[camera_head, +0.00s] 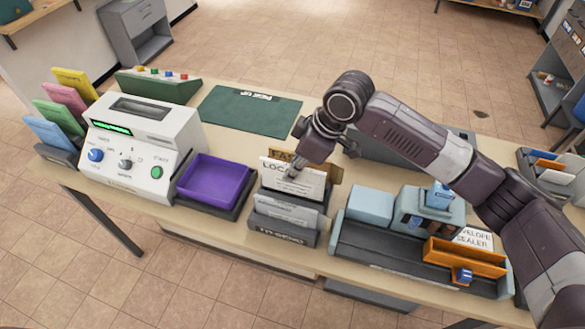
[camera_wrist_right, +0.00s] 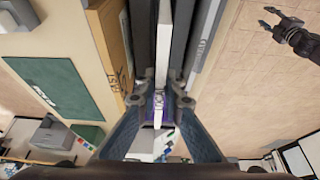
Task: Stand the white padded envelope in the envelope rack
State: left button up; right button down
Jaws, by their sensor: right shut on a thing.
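The dark envelope rack (camera_head: 283,238) stands on the table's near side, right of the purple tray. A white padded envelope (camera_head: 308,189) stands upright at the rack, behind the rack's front envelopes. It shows edge-on as a white strip in the right wrist view (camera_wrist_right: 163,45), between dark panels. My right gripper (camera_head: 291,177) reaches down from above and is shut on its upper part; the fingertips (camera_wrist_right: 160,102) lie either side of it. The envelope's lower end is hidden, so I cannot tell whether it touches the rack floor. My left gripper (camera_wrist_right: 283,28) is open and empty over the floor.
A brown envelope (camera_head: 282,156) stands just behind. The purple tray (camera_head: 213,181) and white postage machine (camera_head: 140,145) are left. A dark tray (camera_head: 380,258) with blue boxes and an orange holder (camera_head: 463,260) is right. A green mat (camera_head: 250,110) lies clear behind.

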aim_at(286, 190)
jog(key=shift+s+f+b, duration=0.15)
jog(key=shift+f+b, duration=0.4)
jog(key=shift+f, duration=1.65)
jog(key=c, duration=2)
grip_release()
notch_tip(286, 190, up, 7)
jog(key=p, duration=0.7)
jog(key=shift+p, duration=0.4)
